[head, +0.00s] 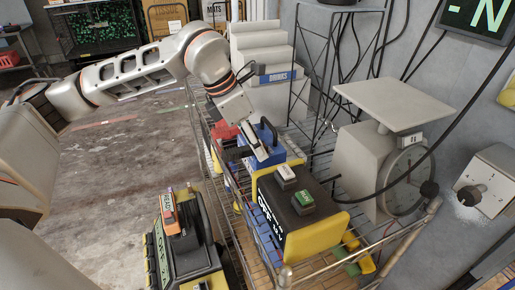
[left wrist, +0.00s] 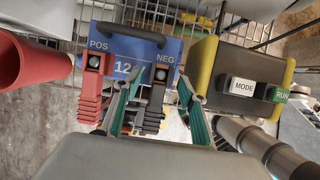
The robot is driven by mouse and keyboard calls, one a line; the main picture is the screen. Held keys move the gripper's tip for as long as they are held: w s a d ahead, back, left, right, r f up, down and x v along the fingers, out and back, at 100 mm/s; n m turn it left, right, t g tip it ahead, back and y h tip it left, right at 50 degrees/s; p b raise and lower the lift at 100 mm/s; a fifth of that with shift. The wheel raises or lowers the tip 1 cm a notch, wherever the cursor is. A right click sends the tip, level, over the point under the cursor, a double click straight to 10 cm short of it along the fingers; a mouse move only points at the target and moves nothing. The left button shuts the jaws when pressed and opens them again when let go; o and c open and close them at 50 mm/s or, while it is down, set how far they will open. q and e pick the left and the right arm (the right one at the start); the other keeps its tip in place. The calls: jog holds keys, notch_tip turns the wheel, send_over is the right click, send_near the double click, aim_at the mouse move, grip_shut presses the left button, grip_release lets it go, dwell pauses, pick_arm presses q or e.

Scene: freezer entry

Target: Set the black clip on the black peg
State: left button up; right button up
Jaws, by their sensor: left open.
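In the left wrist view, a blue 12-volt battery (left wrist: 130,45) with a dark handle carries POS and NEG labels. A red clip (left wrist: 92,90) sits under POS. The black clip (left wrist: 154,108) is under NEG, with a round metal end (left wrist: 160,74) showing in its upper opening, apparently the peg; how deep it sits cannot be told. My left gripper (left wrist: 158,85) is open, its green-padded fingers on either side of the black clip with gaps. In the head view, my left gripper (head: 261,154) is beside the battery (head: 266,134) and hides the clips. My right gripper is not in view.
A yellow-and-black box (head: 325,229) with MODE and RUN buttons stands close right of the battery on the wire cart (head: 285,273). A scale (head: 362,165) is beyond it. A red cone (left wrist: 30,60) is left of the battery. Open floor (head: 110,150) lies left.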

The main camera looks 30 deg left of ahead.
pick_arm(q)
grip_shut()
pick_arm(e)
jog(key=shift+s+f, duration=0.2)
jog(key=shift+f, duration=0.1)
pick_arm(q)
jog(key=shift+r, duration=0.15)
notch_tip(320, 180, up, 24)
jog(key=p, duration=0.5)
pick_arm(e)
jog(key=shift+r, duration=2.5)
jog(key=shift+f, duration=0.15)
